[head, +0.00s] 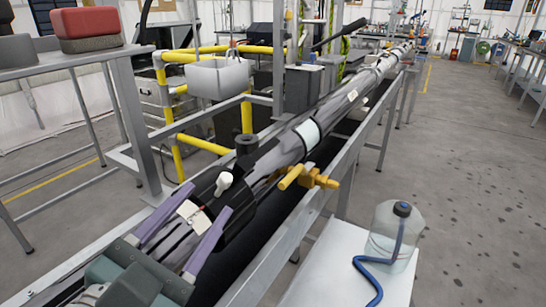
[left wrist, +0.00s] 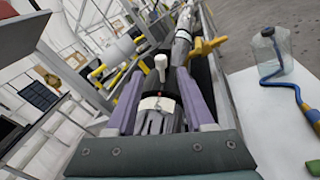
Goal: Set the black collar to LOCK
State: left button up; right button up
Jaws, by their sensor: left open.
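The black collar (head: 240,212) sits around the long grey tube, near the tube's close end. A white knob (head: 224,182) stands up from it, and a white label plate (head: 194,215) lies just on the near side. My left gripper (head: 209,199) is open, its two purple fingers reaching along either side of the tube around the label. In the left wrist view the white knob (left wrist: 160,66) stands between and just beyond the fingertips (left wrist: 160,76). I cannot see contact between fingers and collar. The lock markings are too small to read. My right gripper is not in view.
A yellow valve (head: 306,179) sticks out on the tube's right side beyond the collar. The tube lies in a grey metal frame (head: 290,218). A water jug (head: 394,232) with a blue hose stands on a white table (head: 345,262) at right. Yellow rails (head: 172,110) stand at left.

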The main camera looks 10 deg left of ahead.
aim_at(221, 184)
pick_arm(q)
jog(key=w, duration=0.7)
jog(key=shift+d, duration=0.4)
grip_shut()
dwell(0.9)
